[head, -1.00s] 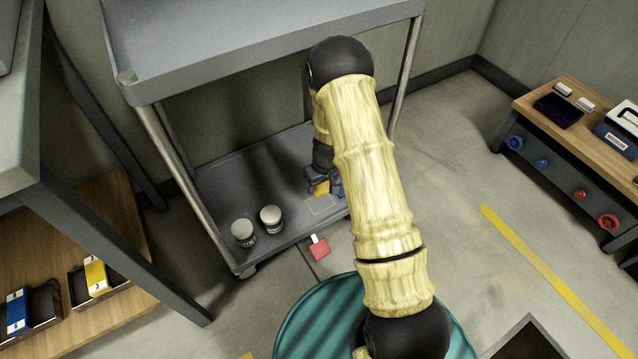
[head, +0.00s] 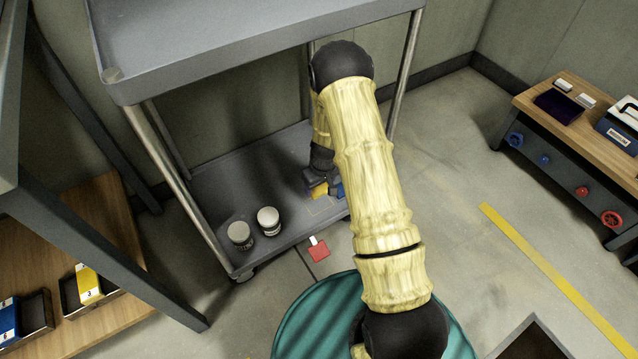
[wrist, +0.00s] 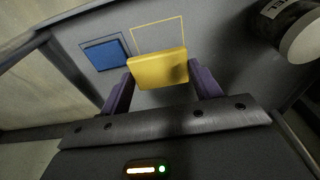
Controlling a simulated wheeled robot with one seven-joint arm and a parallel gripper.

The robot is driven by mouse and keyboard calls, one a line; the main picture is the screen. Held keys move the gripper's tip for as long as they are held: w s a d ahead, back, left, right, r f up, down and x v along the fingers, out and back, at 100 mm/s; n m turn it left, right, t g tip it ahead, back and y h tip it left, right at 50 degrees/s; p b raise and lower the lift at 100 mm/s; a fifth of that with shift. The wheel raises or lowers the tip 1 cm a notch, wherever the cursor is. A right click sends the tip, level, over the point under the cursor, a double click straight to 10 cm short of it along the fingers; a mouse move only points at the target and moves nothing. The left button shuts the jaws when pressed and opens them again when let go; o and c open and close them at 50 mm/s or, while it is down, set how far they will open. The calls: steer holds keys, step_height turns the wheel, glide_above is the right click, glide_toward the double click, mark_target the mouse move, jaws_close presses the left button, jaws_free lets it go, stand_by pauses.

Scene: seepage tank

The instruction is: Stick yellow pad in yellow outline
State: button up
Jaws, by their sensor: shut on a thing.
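In the wrist view my gripper (wrist: 160,88) is shut on the yellow pad (wrist: 158,68), one finger on each side of it. The yellow outline (wrist: 157,26) shows just beyond the pad on the grey shelf; the pad hides its near edge. Whether the pad touches the shelf, I cannot tell. A blue pad (wrist: 105,54) lies inside a blue outline left of the yellow one. In the head view my gripper (head: 324,190) is low over the cart's lower shelf, and the yellow pad (head: 319,190) shows partly beneath it. My arm hides part of the shelf.
Two lidded jars (head: 269,220) stand on the lower shelf (head: 215,190); one jar (wrist: 300,30) is at the wrist view's upper right. The cart's upper tray (head: 240,45) overhangs the shelf. A red pad with a white tab (head: 318,249) is by the shelf's front edge.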

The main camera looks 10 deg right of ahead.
mark_target(320, 190)
steer(key=shift+a+f+b, duration=0.1)
steer(key=shift+f+b, duration=1.05)
steer(key=shift+f, duration=1.05)
steer(key=shift+r+p, duration=0.1)
steer(key=shift+p, duration=0.35)
steer(key=shift+f+b, duration=0.65)
steer(key=shift+f, duration=0.55)
steer(key=shift+f, duration=0.65)
stand_by(0.9)
steer(key=o, duration=0.9)
